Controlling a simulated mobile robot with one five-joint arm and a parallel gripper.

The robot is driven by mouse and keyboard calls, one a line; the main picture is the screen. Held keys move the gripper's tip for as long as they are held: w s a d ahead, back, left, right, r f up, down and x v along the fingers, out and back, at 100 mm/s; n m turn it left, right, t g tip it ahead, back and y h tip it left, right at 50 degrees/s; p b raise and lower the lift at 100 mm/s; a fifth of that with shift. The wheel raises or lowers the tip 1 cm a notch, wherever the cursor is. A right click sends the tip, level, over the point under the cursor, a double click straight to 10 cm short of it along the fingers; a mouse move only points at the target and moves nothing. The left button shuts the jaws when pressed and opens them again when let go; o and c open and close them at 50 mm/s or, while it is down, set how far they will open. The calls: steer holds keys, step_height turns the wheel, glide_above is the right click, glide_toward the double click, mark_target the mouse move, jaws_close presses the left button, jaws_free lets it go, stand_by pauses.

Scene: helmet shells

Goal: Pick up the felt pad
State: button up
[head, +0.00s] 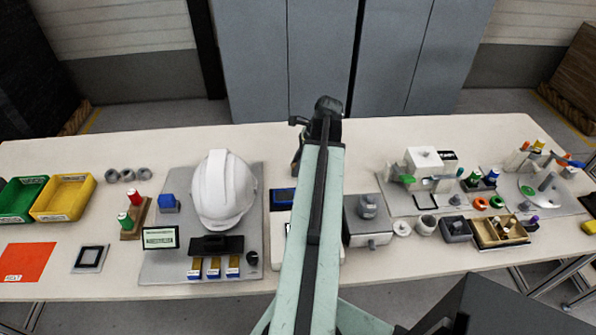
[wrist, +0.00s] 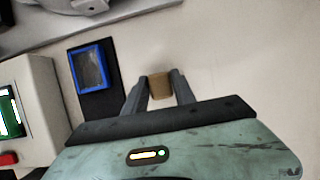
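A small tan-brown block (wrist: 160,86), which may be the felt pad, shows in the wrist view between the two fingers of my gripper (wrist: 160,78). The fingers are apart, one on each side of it, and it nearly fills the gap. I cannot tell whether they press on it or whether it is clear of the table. In the head view my arm covers most of this spot, and my gripper's end (head: 297,162) shows only in part, left of the arm.
A dark plate with a blue frame (wrist: 90,68) lies left of the fingers. A white device with a green screen (wrist: 12,112) stands further left. The white helmet (head: 222,190) sits on a grey board left of my arm. Table right of the fingers is bare.

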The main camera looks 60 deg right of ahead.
jaws_close()
step_height(320, 180, up, 10)
steer(key=p, duration=1)
steer(key=shift+r, duration=0.15)
